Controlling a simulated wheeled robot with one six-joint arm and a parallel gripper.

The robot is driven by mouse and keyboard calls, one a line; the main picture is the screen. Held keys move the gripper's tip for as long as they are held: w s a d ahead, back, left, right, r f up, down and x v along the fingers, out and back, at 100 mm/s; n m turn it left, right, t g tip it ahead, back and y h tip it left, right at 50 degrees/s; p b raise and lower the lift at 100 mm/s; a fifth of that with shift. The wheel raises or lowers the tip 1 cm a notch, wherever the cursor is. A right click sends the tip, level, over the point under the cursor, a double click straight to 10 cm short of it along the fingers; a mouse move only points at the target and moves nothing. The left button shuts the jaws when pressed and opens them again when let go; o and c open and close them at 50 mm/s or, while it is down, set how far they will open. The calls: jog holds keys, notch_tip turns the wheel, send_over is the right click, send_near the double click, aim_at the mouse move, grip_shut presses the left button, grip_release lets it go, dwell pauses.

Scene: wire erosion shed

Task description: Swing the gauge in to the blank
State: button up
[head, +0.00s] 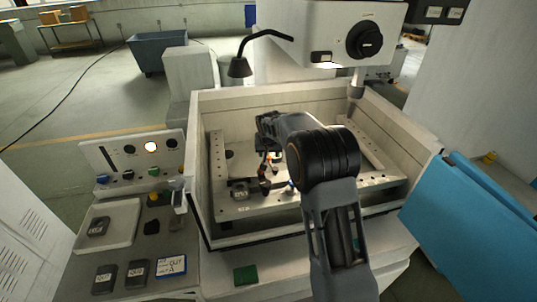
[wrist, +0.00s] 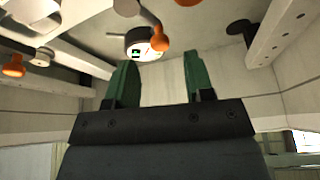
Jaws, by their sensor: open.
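A small round gauge (wrist: 141,48) with a white dial face and dark rim shows in the wrist view, just beyond my fingertips. An arm with an orange knob (wrist: 160,38) lies beside it. My gripper (wrist: 157,72) has two green fingers apart with nothing between them; the gauge is ahead of the gap, nearer the left finger. In the head view my arm reaches into the tank and hides most of the gripper and gauge. A dark labelled block (head: 240,190), which looks like the blank, sits at the left front of the tank; I cannot tell its distance from the gauge.
The pale tank walls (head: 420,160) surround my arm. A control panel (head: 130,155) and a bench with labelled blocks (head: 105,275) stand left. A blue panel (head: 475,230) stands right.

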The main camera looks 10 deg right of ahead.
aim_at(269, 157)
jog(key=shift+p+x, duration=0.4)
jog(key=shift+x, duration=1.55)
jog(key=shift+c, duration=0.3)
grip_shut()
